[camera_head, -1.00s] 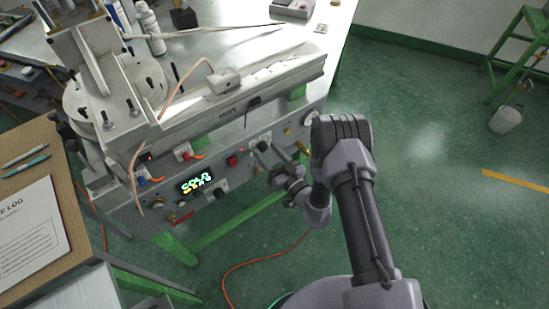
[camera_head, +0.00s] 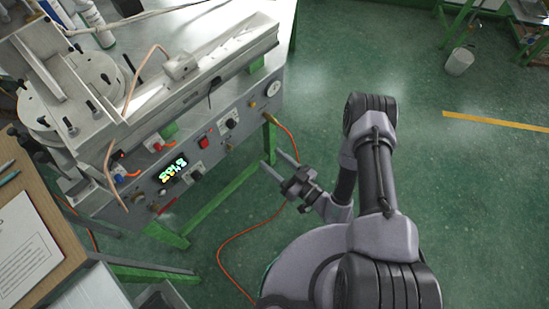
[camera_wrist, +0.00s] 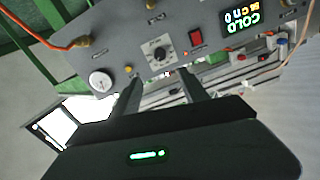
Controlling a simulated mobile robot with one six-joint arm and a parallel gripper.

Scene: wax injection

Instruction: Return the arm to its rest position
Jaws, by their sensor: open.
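My gripper (camera_head: 279,165) is open and empty. In the head view it hangs over the green floor, to the right of the machine's front panel (camera_head: 214,150) and apart from it. The small display (camera_wrist: 241,22) is lit and reads COLD, with a second line that is hard to read.
The wax injection machine (camera_head: 150,100) stands on a green frame at the left. A wooden desk (camera_head: 62,268) with a paper sheet (camera_head: 25,250) is at the lower left. An orange hose (camera_head: 222,262) lies on the floor below my gripper.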

